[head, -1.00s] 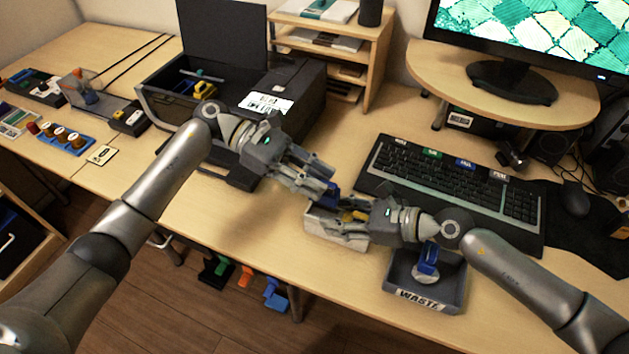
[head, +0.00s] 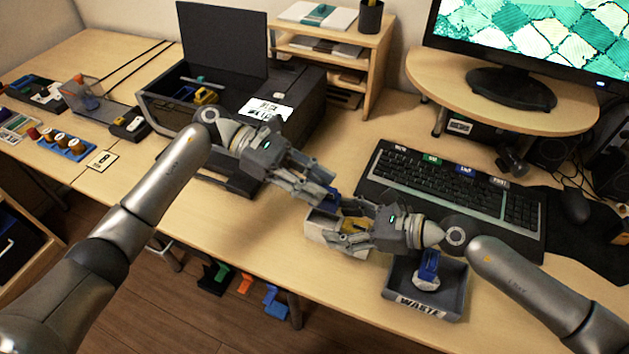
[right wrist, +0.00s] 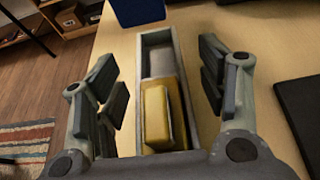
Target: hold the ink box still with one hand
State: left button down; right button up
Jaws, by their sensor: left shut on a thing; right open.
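The ink box (head: 325,231) is a narrow, pale, open-topped box on the desk in front of the keyboard. A yellow cartridge (right wrist: 158,115) sits inside it, with a grey part behind. My right gripper (right wrist: 160,85) is open, with a finger on each side of the box and visible gaps between. In the head view my right gripper (head: 352,230) partly covers the box. My left gripper (head: 326,192) is shut on a blue cartridge (head: 327,204) near the box's far end. The blue cartridge (right wrist: 138,12) also shows at the top of the right wrist view; whether it touches the box is unclear.
A tray marked WASTE (head: 405,300) with a blue and white part inside stands right of the box. The keyboard (head: 455,190) lies behind. An open printer (head: 165,125) stands at the back left. The front desk left of the box is clear.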

jog(key=v, duration=1.1)
jog(key=shift+s, duration=0.1)
pick_arm(q)
jog(key=shift+s, duration=0.1)
